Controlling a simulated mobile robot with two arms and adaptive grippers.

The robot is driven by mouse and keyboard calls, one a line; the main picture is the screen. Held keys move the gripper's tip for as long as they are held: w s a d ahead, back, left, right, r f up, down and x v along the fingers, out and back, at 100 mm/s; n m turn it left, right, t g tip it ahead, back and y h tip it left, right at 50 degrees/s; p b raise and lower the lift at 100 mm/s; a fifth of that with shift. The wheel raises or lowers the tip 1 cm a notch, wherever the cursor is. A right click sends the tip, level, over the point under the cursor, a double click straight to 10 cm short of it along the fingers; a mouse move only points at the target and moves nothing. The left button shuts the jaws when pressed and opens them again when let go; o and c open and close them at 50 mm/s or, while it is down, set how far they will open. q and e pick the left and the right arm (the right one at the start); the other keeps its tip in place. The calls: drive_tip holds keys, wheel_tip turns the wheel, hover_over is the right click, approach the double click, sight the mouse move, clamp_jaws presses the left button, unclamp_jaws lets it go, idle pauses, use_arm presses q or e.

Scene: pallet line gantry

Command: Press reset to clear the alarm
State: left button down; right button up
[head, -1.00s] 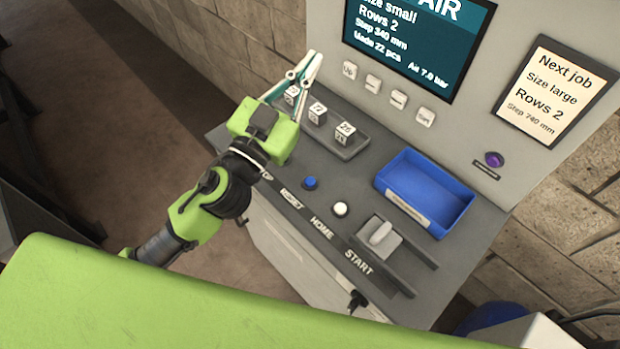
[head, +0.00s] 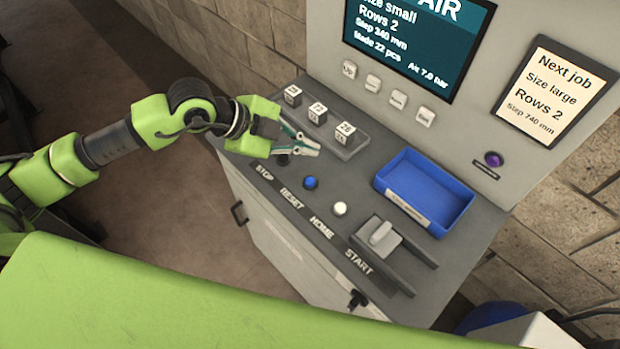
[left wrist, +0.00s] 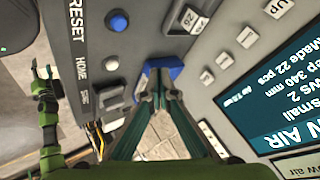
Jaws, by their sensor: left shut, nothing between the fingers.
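The blue button (head: 310,183) stands on the grey console top beside the RESET label (head: 291,199). It also shows at the top of the left wrist view (left wrist: 117,20). My left gripper (head: 314,150) is shut and empty, above the console between the number blocks and the blue button, apart from the button. The dark STOP button (head: 283,160) is partly covered by it. The screen (head: 418,42) shows job lines and the word AIR, its top cut off. What looks like my right gripper (left wrist: 42,72) shows small at the left wrist view's left edge.
A white button (head: 340,208) and a lever block (head: 379,236) stand to the right. A blue tray (head: 458,213) lies behind them. Number blocks (head: 317,113) stand on a rail at the back. A purple button (head: 494,159) is on the upright panel.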

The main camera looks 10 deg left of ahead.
sight(307, 181)
use_arm(q)
drive_tip(key=shift+f, duration=0.15)
wheel_tip(307, 181, down, 9)
drive_tip(key=b, duration=0.6)
drive_tip(key=shift+r, duration=0.2)
idle(1.3)
drive_tip(key=shift+f+b, duration=0.35)
drive_tip(key=shift+b, duration=0.1)
drive_tip(key=shift+f+b, duration=0.35)
drive_tip(key=shift+f, duration=0.15)
idle(0.5)
drive_tip(key=shift+r, duration=0.1)
drive_tip(key=shift+r+p, duration=0.75)
drive_tip(key=shift+r, duration=0.05)
